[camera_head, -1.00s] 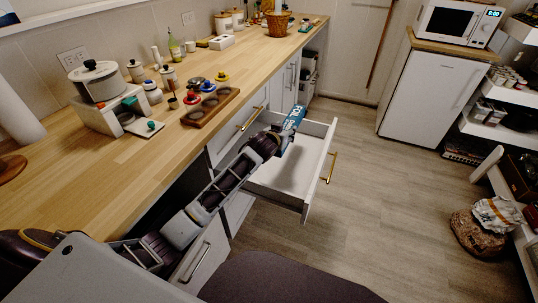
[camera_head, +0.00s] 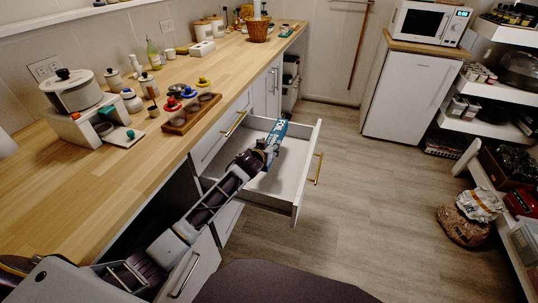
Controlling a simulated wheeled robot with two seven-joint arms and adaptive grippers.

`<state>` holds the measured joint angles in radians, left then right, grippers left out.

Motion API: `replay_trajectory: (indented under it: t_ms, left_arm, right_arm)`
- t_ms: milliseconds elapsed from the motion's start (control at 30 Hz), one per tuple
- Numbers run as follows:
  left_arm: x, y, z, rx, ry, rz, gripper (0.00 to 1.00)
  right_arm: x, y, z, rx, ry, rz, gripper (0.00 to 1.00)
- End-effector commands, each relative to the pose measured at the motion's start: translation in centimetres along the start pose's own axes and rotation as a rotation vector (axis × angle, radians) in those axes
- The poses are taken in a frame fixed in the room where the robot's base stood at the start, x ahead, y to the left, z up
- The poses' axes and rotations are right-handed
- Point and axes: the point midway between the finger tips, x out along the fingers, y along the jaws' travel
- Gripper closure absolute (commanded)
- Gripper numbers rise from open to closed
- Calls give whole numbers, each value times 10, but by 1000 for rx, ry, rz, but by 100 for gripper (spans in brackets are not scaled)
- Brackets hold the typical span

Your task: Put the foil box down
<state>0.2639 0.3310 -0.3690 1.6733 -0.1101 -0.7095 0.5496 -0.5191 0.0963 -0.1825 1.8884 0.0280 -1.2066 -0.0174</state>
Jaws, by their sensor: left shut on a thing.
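The foil box (camera_head: 277,131) is long and blue with white lettering. My left gripper (camera_head: 268,146) is shut on its near end. The box is over the open white drawer (camera_head: 288,187) below the counter, within the drawer's outline. I cannot tell whether the box touches the drawer's floor. The drawer's visible floor is otherwise bare; my arm hides its near left part. My right gripper is not in view.
The wooden counter (camera_head: 110,190) runs along the left, with a pot (camera_head: 73,92), a wooden tray (camera_head: 190,114) and several jars. A small white fridge (camera_head: 409,95) stands at the back right. Shelves line the right; the floor (camera_head: 350,190) between is clear.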

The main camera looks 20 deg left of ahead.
Motion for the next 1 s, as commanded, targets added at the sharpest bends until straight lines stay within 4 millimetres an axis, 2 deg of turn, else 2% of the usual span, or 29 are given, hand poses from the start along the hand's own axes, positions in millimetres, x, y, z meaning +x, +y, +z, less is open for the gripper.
replay_trajectory:
  t_ms: [267, 533, 1000]
  left_arm:
    - [4, 0, 10, 1, 1, 0, 80]
    - [14, 0, 35, 1, 1, 0, 80]
    - [16, 0, 39, 0, 1, 1, 80]
  right_arm:
    - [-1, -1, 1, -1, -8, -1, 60]
    - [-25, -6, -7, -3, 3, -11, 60]
    - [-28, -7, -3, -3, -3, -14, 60]
